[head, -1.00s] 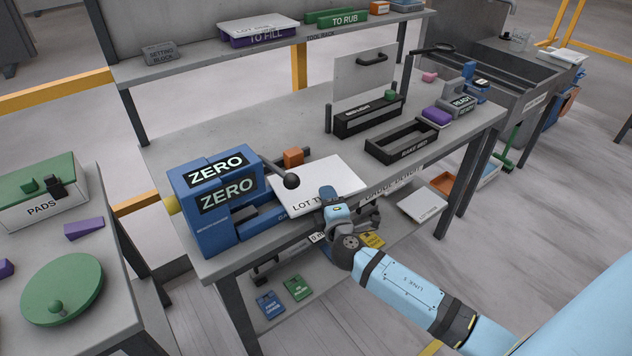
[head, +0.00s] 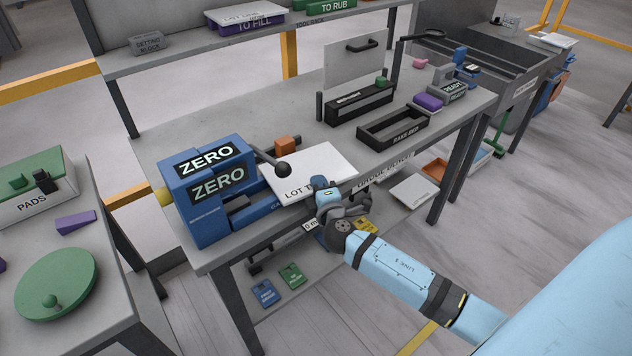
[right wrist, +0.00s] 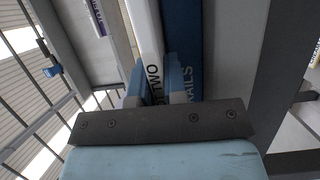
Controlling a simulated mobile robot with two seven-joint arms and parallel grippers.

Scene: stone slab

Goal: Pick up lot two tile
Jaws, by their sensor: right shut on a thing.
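The lot two tile (head: 318,167) is a white slab with dark "LOT T…" lettering, lying beside the blue ZERO block at the bench's front edge. The rest of its lettering is hidden behind my gripper. My right gripper (head: 324,188) is shut on the tile's front edge. In the right wrist view, the tile (right wrist: 144,30) shows as a white strip with "TWO" lettering, running up from between the fingers (right wrist: 160,92). A blue part lettered "…AILS" (right wrist: 187,40) lies right alongside it. I cannot tell whether the tile is clear of its support. My left gripper is not in view.
The blue ZERO block (head: 205,222) stands left of the tile, with a dark ball-ended lever (head: 283,169) near the tile's corner. An orange block (head: 287,144) is behind. A black tray labelled RAKE BED (head: 375,137) stands to the right. The bench (head: 262,112) is clear further back.

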